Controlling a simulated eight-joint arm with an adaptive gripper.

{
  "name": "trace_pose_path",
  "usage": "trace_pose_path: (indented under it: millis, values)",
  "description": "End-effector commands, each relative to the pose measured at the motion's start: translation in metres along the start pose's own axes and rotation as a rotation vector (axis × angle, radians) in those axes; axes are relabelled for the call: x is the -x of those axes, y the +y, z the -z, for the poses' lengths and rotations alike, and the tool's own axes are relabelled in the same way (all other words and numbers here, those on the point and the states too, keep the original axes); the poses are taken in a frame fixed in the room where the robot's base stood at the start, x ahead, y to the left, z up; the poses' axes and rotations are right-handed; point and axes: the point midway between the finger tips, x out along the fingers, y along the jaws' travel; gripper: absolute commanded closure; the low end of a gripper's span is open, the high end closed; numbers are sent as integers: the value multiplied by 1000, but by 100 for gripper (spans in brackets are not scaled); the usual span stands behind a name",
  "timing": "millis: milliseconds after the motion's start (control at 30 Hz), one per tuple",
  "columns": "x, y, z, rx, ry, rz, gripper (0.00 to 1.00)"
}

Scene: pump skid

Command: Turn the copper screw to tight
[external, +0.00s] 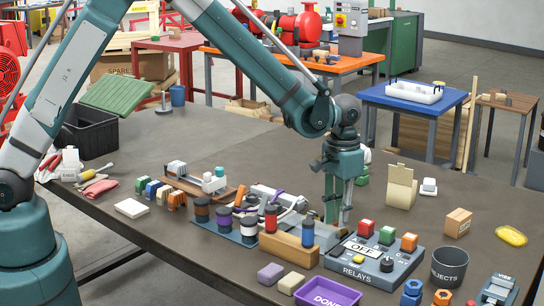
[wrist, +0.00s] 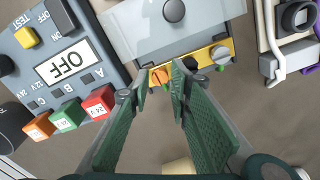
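The copper screw (wrist: 160,77) is a small orange-copper knob on a yellow strip (wrist: 208,53) along the edge of a grey housing (wrist: 180,25) in the wrist view. A black knob (wrist: 190,64) and a grey one (wrist: 220,53) sit to its right on the strip. My gripper (wrist: 161,80) has its two green fingers apart, one tip on each side of the copper screw. I cannot tell whether they touch it. In the external view my gripper (external: 338,218) points down behind the relay box, and the screw is not discernible there.
The relay box (external: 370,262) stands beside my gripper, its display reading OFF, with red, green and orange blocks on it. A dark rejects cup (external: 449,267) and a purple tray (external: 327,294) are nearby.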

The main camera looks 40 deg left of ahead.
Motion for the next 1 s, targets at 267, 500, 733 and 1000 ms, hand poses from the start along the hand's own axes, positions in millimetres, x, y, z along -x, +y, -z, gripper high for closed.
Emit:
trace_pose_path:
  millis: [267,500,733,1000]
  values:
    - [0,0,0,48,0,0,79]
    - [1,0,0,169,0,0,79]
    - [2,0,0,316,0,0,79]
    - [12,0,0,425,0,0,79]
